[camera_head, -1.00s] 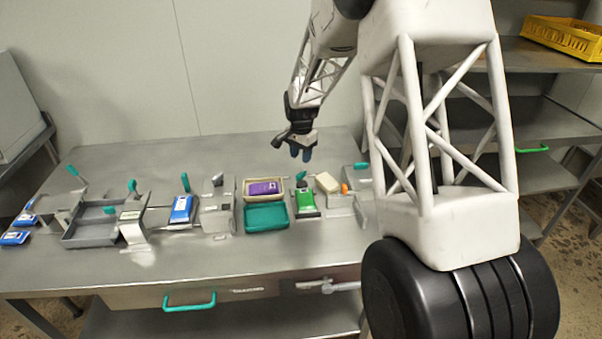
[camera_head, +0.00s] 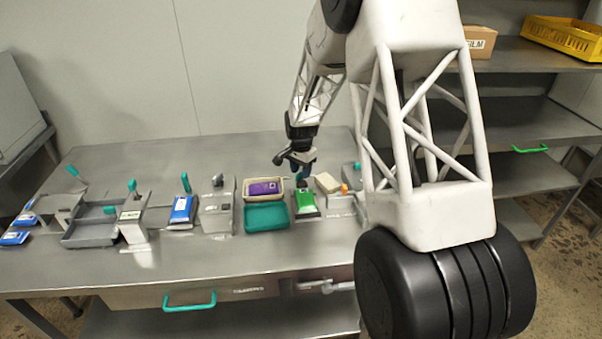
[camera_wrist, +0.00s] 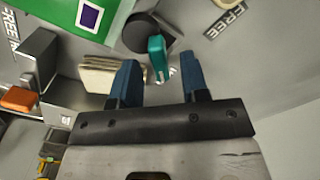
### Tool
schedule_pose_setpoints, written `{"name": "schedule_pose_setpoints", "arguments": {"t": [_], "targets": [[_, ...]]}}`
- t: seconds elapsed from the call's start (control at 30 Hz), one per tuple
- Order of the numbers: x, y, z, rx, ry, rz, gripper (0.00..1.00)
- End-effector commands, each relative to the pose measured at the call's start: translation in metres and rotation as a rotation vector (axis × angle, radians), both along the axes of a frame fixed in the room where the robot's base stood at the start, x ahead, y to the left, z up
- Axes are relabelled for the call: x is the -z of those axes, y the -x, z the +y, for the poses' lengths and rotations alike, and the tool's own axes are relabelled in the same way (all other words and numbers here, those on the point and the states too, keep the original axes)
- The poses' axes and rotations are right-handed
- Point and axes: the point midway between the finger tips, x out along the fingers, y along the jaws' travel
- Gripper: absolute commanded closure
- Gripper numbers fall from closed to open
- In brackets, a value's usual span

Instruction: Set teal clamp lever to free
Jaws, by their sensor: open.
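A teal clamp lever (camera_wrist: 156,58) on a dark round pivot (camera_wrist: 146,34) shows in the wrist view, just beyond and between my fingertips. My gripper (camera_wrist: 159,68) is open, with a blue finger on either side of the lever's near end; whether either finger touches it I cannot tell. In the head view my gripper (camera_head: 303,172) is low over the table behind the green packet (camera_head: 306,203), and it hides most of this lever. The green packet (camera_wrist: 66,18) also shows at the upper left of the wrist view. A label reading FREE (camera_wrist: 225,20) lies right of the pivot.
A cream block (camera_head: 327,183) and an orange part (camera_head: 345,188) stand close right of my gripper. A teal tray (camera_head: 266,216) and a beige tray with a purple packet (camera_head: 264,187) are to its left. Other teal levers stand farther left. The table's back is clear.

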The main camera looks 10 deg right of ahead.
Motion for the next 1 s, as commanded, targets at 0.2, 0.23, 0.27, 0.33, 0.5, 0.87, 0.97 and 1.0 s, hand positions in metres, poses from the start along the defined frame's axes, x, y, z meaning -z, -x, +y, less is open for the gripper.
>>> {"name": "schedule_pose_setpoints", "arguments": {"t": [0.2, 0.23, 0.27, 0.33, 0.5, 0.87, 0.97, 1.0], "targets": [[0.0122, 0.0001, 0.0000, 0.000, 0.000, 0.000, 0.58], [0.0128, 0.0001, 0.0000, 0.000, 0.000, 0.000, 0.58], [0.0131, 0.0001, 0.0000, 0.000, 0.000, 0.000, 0.58], [0.0135, 0.0001, 0.0000, 0.000, 0.000, 0.000, 0.58], [0.0133, 0.0002, -0.0001, 0.000, 0.000, 0.000, 0.58], [0.0132, 0.0002, -0.0001, 0.000, 0.000, 0.000, 1.00], [0.0132, 0.0002, -0.0001, -0.002, 0.000, 0.000, 1.00], [0.0132, 0.0002, -0.0001, -0.004, 0.000, 0.000, 1.00]]}}
